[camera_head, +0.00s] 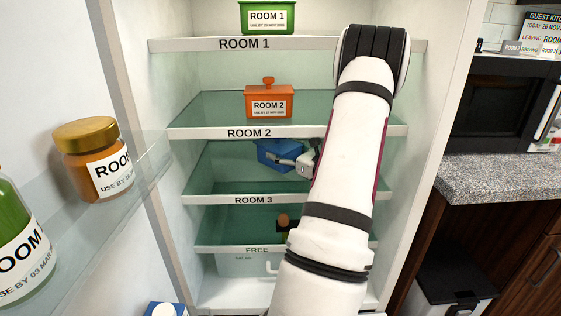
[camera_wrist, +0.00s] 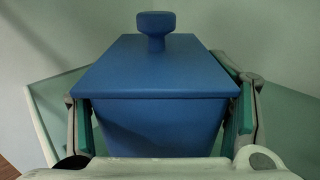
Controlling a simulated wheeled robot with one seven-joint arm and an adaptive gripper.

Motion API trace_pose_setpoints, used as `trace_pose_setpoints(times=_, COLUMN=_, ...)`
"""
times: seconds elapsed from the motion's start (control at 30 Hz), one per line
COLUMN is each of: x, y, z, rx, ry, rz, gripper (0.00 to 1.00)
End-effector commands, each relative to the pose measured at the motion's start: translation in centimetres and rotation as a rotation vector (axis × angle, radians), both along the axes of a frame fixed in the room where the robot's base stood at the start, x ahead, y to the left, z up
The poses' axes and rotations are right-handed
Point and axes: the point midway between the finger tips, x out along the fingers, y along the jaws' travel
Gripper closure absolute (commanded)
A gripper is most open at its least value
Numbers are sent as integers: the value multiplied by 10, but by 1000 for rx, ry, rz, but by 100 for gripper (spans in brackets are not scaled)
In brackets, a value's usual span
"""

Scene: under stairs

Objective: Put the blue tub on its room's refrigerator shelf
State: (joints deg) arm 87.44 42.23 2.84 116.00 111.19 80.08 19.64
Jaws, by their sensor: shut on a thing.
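The blue tub (camera_head: 275,154) is inside the open refrigerator, between the ROOM 2 shelf and the ROOM 3 shelf (camera_head: 255,200). My gripper (camera_head: 293,158) is shut on it from the right. In the wrist view the tub (camera_wrist: 153,85) is upright, its lid and knob on top, between the teal finger pads of my gripper (camera_wrist: 163,118). I cannot tell whether its base touches the ROOM 3 shelf. No room label on the tub is readable. My arm hides the right part of the shelves.
An orange ROOM 2 tub (camera_head: 269,101) stands on the ROOM 2 shelf (camera_head: 300,131), and a green ROOM 1 tub (camera_head: 266,17) on the ROOM 1 shelf (camera_head: 190,46). Door jars (camera_head: 95,160) are at left, a counter (camera_head: 500,178) at right.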

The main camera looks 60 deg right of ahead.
Motion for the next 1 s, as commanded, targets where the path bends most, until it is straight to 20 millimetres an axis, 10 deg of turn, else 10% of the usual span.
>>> trace_pose_setpoints(times=1.0, x=11, y=-4, z=-35, rx=-2, ry=-2, rz=0, gripper=77)
